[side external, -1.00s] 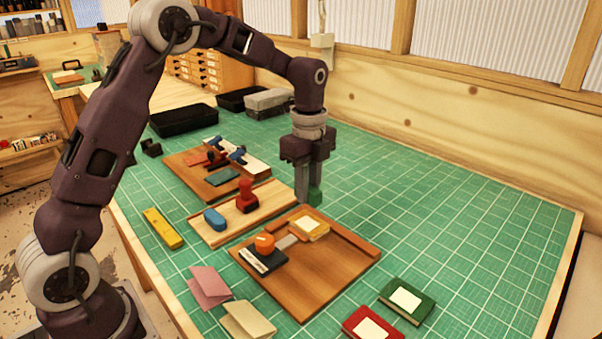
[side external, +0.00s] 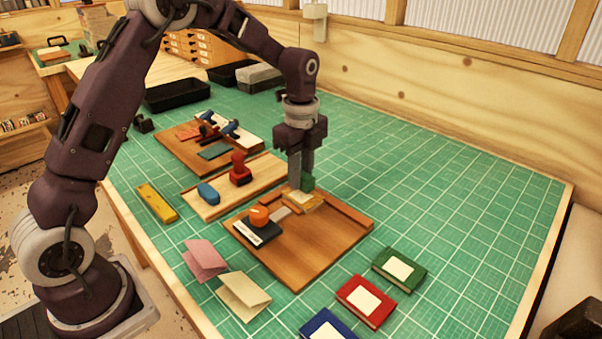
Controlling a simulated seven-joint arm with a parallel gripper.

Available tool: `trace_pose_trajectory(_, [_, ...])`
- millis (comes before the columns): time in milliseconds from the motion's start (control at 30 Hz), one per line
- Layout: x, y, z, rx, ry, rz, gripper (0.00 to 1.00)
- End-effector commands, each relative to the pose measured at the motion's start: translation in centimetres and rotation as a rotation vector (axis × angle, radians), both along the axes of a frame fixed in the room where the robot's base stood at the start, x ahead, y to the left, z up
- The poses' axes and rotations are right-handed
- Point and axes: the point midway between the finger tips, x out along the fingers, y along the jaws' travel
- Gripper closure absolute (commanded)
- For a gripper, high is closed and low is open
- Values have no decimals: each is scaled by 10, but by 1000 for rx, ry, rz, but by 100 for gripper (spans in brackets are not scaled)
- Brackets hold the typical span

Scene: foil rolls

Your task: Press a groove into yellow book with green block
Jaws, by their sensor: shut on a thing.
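My gripper (side external: 301,183) points straight down, shut on the green block (side external: 308,184), whose lower part shows between and beside the fingertips. The yellow book (side external: 310,203) lies on a brown wooden board (side external: 322,240), near the board's back edge, with a pale label on top. The block is at the book's back edge, very low. I cannot tell whether it touches the book. The fingers and block hide part of the book's back side.
On the same board are an orange-knobbed tool (side external: 259,216), a grey piece and a black-and-white item (side external: 256,232). A red stamp (side external: 239,168) and blue piece (side external: 208,194) sit on the board behind. Green (side external: 399,269), red (side external: 366,300) and blue (side external: 328,325) books lie in front. The right mat is clear.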

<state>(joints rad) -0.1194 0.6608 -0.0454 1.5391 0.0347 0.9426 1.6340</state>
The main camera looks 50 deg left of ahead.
Motion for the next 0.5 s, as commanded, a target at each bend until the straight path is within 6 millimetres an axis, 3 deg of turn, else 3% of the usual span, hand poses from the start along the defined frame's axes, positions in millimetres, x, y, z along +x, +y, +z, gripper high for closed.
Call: trace_pose_trajectory(500, [0, 0, -5, 0, 0, 0, 100])
